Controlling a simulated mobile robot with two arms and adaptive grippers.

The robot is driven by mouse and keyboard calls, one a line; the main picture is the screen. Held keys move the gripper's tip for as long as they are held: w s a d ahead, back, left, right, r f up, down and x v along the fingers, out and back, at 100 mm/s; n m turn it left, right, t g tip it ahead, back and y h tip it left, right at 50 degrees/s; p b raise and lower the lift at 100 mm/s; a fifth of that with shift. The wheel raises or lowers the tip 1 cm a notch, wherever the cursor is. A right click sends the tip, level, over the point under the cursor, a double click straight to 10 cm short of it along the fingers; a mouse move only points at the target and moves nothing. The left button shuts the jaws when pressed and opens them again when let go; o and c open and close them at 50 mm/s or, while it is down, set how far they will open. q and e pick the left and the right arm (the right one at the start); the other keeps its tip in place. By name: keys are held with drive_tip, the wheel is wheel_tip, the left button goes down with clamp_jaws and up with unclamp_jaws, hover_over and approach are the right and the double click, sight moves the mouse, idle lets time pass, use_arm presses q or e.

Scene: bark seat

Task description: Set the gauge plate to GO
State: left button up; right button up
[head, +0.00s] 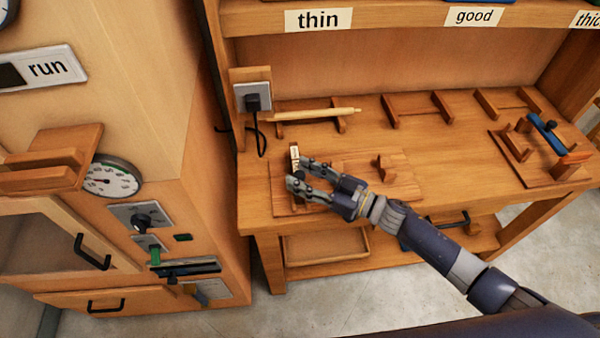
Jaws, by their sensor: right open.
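A small upright wooden piece with a pale, marked face (295,156) stands at the left end of a flat wooden board (405,188) on the bench. It may be the gauge plate; its marking is too small to read. My right gripper (298,173) reaches in from the lower right, open, with its fingers over the left end of the board. The fingers are at the lower part of the upright piece and partly hide it. I cannot tell whether they touch it. My left gripper is not in view.
A small wooden block (385,167) stands on the board. Behind are wooden racks (418,108), one holding a pale rod (315,114). A fixture with a blue bar (547,134) is at right. A cabinet with a dial (110,178) and knobs stands left.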

drive_tip(key=v, duration=1)
drive_tip(key=shift+s+d, duration=0.2)
drive_tip(key=shift+d, duration=0.2)
